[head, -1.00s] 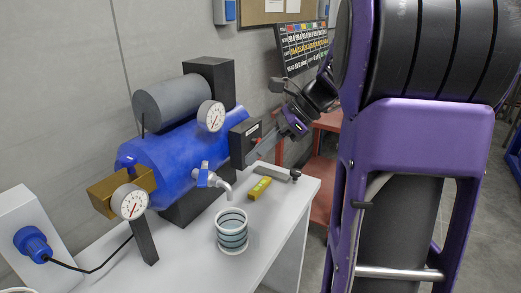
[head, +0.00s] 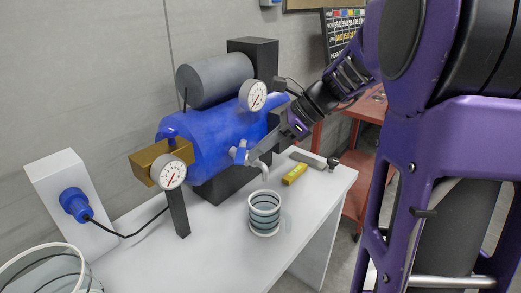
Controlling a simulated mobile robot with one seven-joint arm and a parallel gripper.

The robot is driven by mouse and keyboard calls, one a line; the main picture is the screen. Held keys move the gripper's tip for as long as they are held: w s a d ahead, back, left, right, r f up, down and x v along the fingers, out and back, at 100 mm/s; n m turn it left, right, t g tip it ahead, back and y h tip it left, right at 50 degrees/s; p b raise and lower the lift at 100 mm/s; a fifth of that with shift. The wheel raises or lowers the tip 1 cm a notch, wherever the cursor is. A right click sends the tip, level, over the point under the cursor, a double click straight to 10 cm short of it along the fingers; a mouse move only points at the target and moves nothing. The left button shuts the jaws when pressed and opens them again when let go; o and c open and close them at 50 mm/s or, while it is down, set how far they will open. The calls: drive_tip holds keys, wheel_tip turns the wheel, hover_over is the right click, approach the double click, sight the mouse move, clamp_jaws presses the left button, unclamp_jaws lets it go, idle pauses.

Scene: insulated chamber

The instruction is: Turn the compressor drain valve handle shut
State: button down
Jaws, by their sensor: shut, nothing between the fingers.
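The blue compressor tank (head: 195,140) lies on the white bench. Its drain valve is a small tap with a blue handle (head: 240,153) and a pale spout (head: 260,166) at the tank's front. The handle looks roughly upright, but it is small here. My gripper (head: 250,158) is shut and empty, reaching in from the right with its tip at the valve, close beside the handle. I cannot tell whether it touches the handle. Part of the tap behind the fingers is hidden.
A striped cup (head: 264,213) stands below the spout. A yellow level (head: 295,174) and a grey tool (head: 309,160) lie to the right. A gauge (head: 172,175) on a brass block, a blue plug (head: 75,203) and its cable are at left. The front right bench top is clear.

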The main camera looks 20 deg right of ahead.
sight(240, 154)
drive_tip(key=shift+s+a+m+t+p, duration=0.15)
drive_tip(key=shift+a+m+t+p, duration=0.2)
drive_tip(key=shift+m+t, duration=0.2)
drive_tip(key=shift+s+a+r+m+t+h+p, duration=0.15)
drive_tip(key=shift+a+m+t+h+p, duration=0.8)
drive_tip(key=shift+m, duration=0.7)
drive_tip(key=shift+w+a+p, duration=0.2)
drive_tip(key=shift+a+p, duration=0.3)
drive_tip(key=shift+w+a+p, duration=0.15)
drive_tip(key=shift+a+p, duration=0.3)
drive_tip(key=shift+a, duration=0.05)
drive_tip(key=shift+a+f, duration=0.1)
drive_tip(key=shift+f, duration=0.1)
drive_tip(key=shift+w+d, duration=0.25)
drive_tip(key=shift+d, duration=0.55)
drive_tip(key=shift+d, duration=0.1)
